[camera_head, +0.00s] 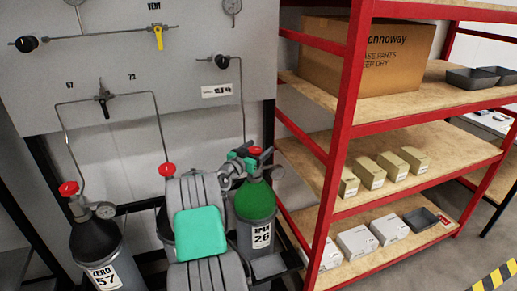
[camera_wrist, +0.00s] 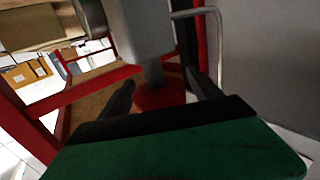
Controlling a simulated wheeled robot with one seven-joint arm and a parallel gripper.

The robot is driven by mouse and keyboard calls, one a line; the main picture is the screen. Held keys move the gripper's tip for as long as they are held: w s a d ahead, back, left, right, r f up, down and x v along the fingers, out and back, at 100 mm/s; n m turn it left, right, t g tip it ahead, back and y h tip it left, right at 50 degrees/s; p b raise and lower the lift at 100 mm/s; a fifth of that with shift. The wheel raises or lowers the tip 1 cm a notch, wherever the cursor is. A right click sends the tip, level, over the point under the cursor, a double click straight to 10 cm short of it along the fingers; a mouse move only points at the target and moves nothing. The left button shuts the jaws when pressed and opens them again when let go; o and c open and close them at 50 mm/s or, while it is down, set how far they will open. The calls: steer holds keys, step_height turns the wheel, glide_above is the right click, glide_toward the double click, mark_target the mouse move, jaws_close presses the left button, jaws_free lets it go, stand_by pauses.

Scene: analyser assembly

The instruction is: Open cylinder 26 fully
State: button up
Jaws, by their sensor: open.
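Cylinder 26 (camera_head: 257,205), with a green shoulder, a grey body and a "SPAN 26" label, stands in the rack at lower centre of the head view. Its red valve knob (camera_head: 255,151) is partly covered by my gripper (camera_head: 253,158), which is at the valve on top. In the wrist view, my gripper (camera_wrist: 160,92) is open, with a dark finger to each side of the red knob (camera_wrist: 158,97). A grey stem rises from the knob in that picture. I cannot tell whether the fingers touch the knob.
Cylinder 57 (camera_head: 95,245), labelled "ZERO", stands at left with a red knob. Another red knob (camera_head: 167,169) shows behind my arm, its cylinder mostly hidden. Thin pipes run up to the grey panel (camera_head: 190,75). A red-framed shelf (camera_head: 340,130) stands close on the right.

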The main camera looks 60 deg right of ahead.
steer(key=shift+c, duration=0.3)
steer(key=c, duration=1.3)
